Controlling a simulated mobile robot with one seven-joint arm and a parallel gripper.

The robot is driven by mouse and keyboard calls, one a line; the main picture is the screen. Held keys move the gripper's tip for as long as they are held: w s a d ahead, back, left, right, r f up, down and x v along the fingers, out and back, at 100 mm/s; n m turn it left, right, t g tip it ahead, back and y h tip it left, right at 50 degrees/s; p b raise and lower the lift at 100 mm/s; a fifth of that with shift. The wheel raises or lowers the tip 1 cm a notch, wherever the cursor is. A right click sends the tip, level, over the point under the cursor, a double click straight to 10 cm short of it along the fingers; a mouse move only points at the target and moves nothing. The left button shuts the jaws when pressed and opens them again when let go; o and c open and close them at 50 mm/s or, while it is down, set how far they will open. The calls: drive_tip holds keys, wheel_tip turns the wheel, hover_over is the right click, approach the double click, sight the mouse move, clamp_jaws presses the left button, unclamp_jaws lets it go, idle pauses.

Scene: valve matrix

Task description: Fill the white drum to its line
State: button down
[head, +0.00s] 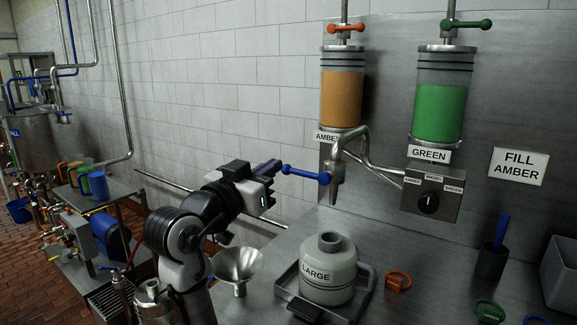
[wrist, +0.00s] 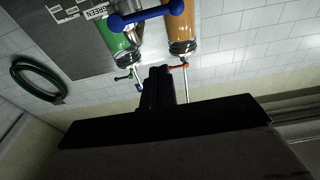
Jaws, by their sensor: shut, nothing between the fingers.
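A pale grey-white drum labelled LARGE (head: 327,275) stands upright on a low metal tray (head: 289,288). The lever also shows in the wrist view (wrist: 147,17). My gripper (head: 270,167) is shut and empty, just left of the lever's ball end and apparently apart from it. Its fingers show in the wrist view (wrist: 157,83). An amber tank (head: 341,98) and a green tank (head: 440,110) are on the wall.
A selector box (head: 431,192) marked AMBER, WATER and GREEN has a black knob (head: 428,204); its setting is unclear. A sign (head: 519,166) reads FILL AMBER. A metal funnel (head: 236,266) stands left of the drum. An orange ring-like piece (head: 398,281) lies to its right.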

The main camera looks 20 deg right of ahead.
drive_tip(key=r+p, duration=0.2)
drive_tip(key=p, duration=0.3)
hover_over(294, 172)
drive_tip(key=s, duration=0.1)
drive_tip(key=shift+s+a+f+p, duration=0.1)
drive_tip(key=shift+s+f+p, duration=0.15)
drive_tip(key=shift+f, duration=0.9)
drive_tip(key=shift+s+a+f+p, duration=0.15)
drive_tip(key=shift+f+p, duration=0.1)
drive_tip(key=shift+f, duration=0.9)
drive_tip(key=shift+f+b, duration=0.55)
drive_tip(key=shift+b, duration=0.4)
drive_tip(key=shift+s+d+f+b, duration=0.15)
drive_tip(key=shift+f+b, duration=1.7)
drive_tip(key=shift+b, duration=1.1)
drive_tip(key=shift+s+d+f, duration=0.1)
drive_tip(key=shift+f, duration=0.15)
drive_tip(key=shift+s+d, duration=0.1)
drive_tip(key=shift+d, duration=0.05)
idle(0.3)
